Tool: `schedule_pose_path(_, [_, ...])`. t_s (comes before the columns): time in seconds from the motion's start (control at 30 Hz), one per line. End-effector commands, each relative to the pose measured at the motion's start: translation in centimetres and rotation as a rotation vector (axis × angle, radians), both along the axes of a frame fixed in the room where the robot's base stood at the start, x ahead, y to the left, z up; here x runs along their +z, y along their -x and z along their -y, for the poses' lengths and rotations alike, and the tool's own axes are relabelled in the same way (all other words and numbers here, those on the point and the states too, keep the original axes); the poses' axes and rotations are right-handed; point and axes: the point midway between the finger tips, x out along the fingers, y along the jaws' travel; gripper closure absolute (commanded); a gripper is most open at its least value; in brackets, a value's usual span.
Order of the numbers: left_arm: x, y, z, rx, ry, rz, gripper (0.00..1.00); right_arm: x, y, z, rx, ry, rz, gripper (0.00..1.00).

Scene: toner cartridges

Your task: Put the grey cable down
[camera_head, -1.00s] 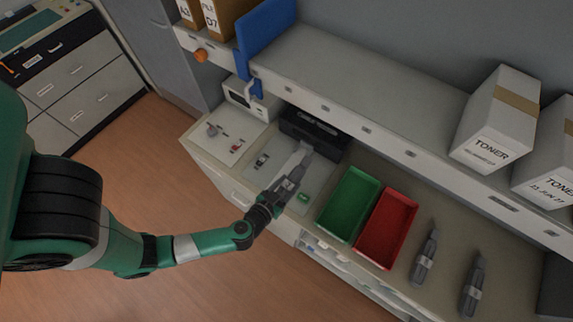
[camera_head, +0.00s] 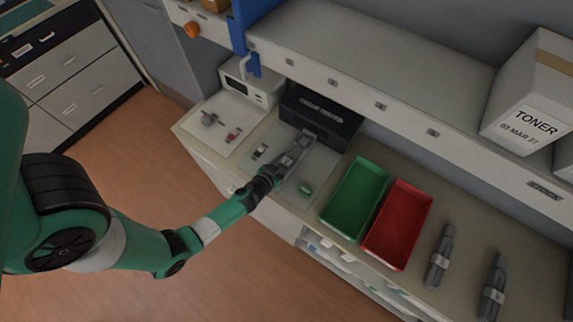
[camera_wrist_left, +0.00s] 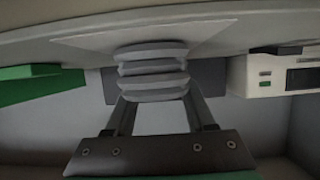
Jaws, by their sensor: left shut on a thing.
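My left gripper (camera_head: 303,142) reaches over the light grey mat (camera_head: 322,166), close in front of the black box (camera_head: 321,116). In the left wrist view, my left gripper (camera_wrist_left: 155,97) is shut on a grey ribbed bundle (camera_wrist_left: 152,69), which looks like the grey cable. The bundle is close to or against the pale surface at the top of that view; I cannot tell if it touches. In the head view the gripper largely hides the cable. My right gripper is in neither view.
A green tray (camera_head: 356,201) and a red tray (camera_head: 398,226) stand right of the mat. A small green item (camera_head: 306,190) and a small grey item (camera_head: 261,152) are on the mat. A white device (camera_head: 252,82) stands behind left.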

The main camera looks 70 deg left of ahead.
Motion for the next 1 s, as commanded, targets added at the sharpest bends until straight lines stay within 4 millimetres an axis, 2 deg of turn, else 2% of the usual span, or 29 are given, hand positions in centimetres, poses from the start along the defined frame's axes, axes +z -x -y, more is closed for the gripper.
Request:
schedule_pose_path(0.33, [-0.3,-0.1,0.0,0.000,-0.001,0.002,1.00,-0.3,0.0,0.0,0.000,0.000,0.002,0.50])
schedule_pose_path(0.37, [-0.3,0.0,0.0,0.000,0.000,0.001,0.42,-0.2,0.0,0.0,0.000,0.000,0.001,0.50])
schedule_pose_path(0.5, [-0.2,0.0,0.0,0.000,0.000,0.001,0.17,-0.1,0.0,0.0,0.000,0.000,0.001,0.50])
schedule_pose_path(0.87, [0.3,0.0,0.0,0.000,-0.001,0.001,0.15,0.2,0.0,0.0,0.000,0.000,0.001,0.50])
schedule_pose_path(1.0, [1.1,1.7,1.2,-0.001,0.001,-0.002,0.15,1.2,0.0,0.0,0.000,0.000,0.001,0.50])
